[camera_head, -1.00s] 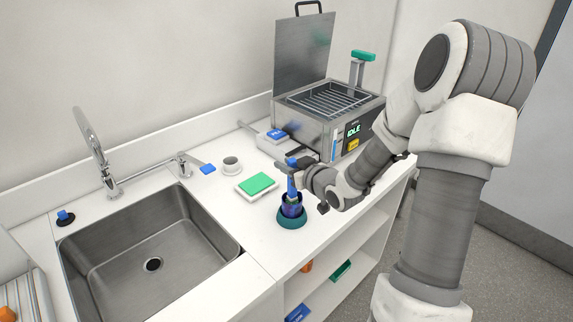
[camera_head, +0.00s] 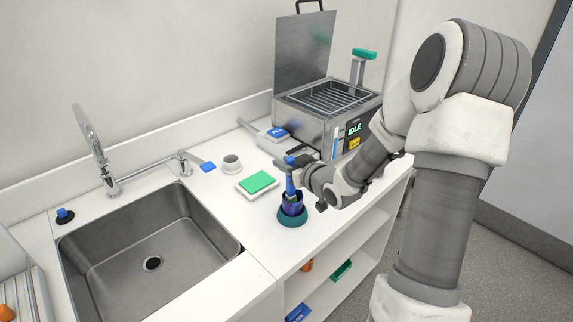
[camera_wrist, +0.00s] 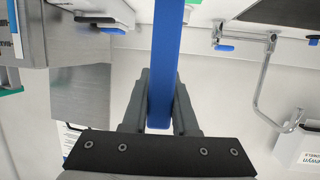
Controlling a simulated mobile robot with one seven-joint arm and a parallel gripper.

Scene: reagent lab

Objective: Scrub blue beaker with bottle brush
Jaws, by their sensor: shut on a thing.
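The blue beaker (camera_head: 292,202) stands in a dark teal round holder (camera_head: 292,218) on the white counter, between the sink and the counter's right edge. My gripper (camera_head: 287,166) is right above it, shut on the blue handle of the bottle brush (camera_head: 290,182). The brush is upright, and its lower end is inside the beaker, where the bristles are hidden. In the wrist view the blue handle (camera_wrist: 165,60) runs between the fingers of my gripper (camera_wrist: 160,105). The beaker is not visible in the wrist view.
A steel bath (camera_head: 330,110) with a raised lid and an IDLE display stands behind my gripper. A green-topped pad (camera_head: 257,182) and a small white cup (camera_head: 231,163) lie to the left. The sink (camera_head: 150,250) and its tap (camera_head: 92,150) are further left.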

